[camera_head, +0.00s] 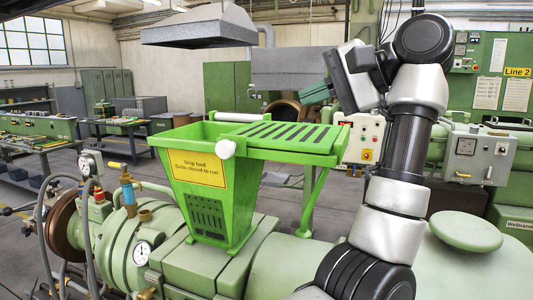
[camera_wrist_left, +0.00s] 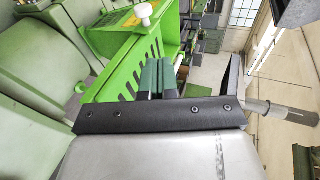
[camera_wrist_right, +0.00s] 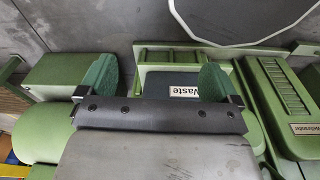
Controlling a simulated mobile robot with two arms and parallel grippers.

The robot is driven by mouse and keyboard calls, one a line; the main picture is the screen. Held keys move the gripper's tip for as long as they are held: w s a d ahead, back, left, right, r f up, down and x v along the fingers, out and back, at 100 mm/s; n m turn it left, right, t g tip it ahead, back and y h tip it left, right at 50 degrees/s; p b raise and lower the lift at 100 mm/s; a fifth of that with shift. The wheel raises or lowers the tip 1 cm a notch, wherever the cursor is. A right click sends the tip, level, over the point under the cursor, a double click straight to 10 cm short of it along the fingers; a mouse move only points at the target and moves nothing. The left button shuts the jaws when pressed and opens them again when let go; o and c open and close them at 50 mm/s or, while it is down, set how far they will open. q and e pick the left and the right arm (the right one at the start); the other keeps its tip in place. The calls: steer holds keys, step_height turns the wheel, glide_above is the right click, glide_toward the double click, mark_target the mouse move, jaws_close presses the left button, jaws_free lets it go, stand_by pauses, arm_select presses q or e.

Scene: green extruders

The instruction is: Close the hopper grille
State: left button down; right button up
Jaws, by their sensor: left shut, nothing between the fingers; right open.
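The green hopper (camera_head: 208,190) has a yellow label about the grille. Its slotted green grille (camera_head: 290,134) lies flat at the right of the top, reaching out past the funnel, and the left part of the mouth is uncovered. A white knob (camera_head: 226,148) is at the front rim and a white bar (camera_head: 240,117) at the back. My left gripper (camera_head: 314,92) is shut and empty above the grille's far right side. The left wrist view shows its green fingers (camera_wrist_left: 158,77) together in front of the slots (camera_wrist_left: 140,62). My right gripper (camera_wrist_right: 157,80) is open and empty.
A grey extraction hood (camera_head: 203,27) hangs above and behind the hopper. A pressure gauge (camera_head: 141,253) and hoses are at the lower left. A control box (camera_head: 364,138) stands behind the grille. A lid marked Waste (camera_wrist_right: 183,91) lies beyond the right gripper's fingers.

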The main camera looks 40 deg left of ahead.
arm_select(q)
step_height(320, 180, down, 7)
steer(key=b, duration=0.6)
arm_select(e)
step_height(320, 180, down, 8)
steer(key=s+r, duration=0.1)
arm_select(q)
steer(key=p, duration=0.3)
glide_toward(233, 151)
steer(key=a+f, duration=0.2)
steer(key=f, duration=0.1)
steer(key=shift+s+a, duration=0.15)
steer(key=shift+a, duration=0.05)
steer(key=a, duration=0.1)
steer(key=a+p, duration=0.1)
steer(key=shift+s+a+r, duration=0.15)
steer(key=shift+s+a, duration=0.1)
steer(key=shift+s+a+p, duration=0.2)
steer(key=shift+a+p, duration=0.45)
steer(key=shift+a, duration=0.15)
arm_select(e)
step_height(233, 151, up, 5)
steer(key=shift+s+r, duration=0.1)
steer(key=shift+r, duration=0.05)
steer(key=shift+d, duration=0.1)
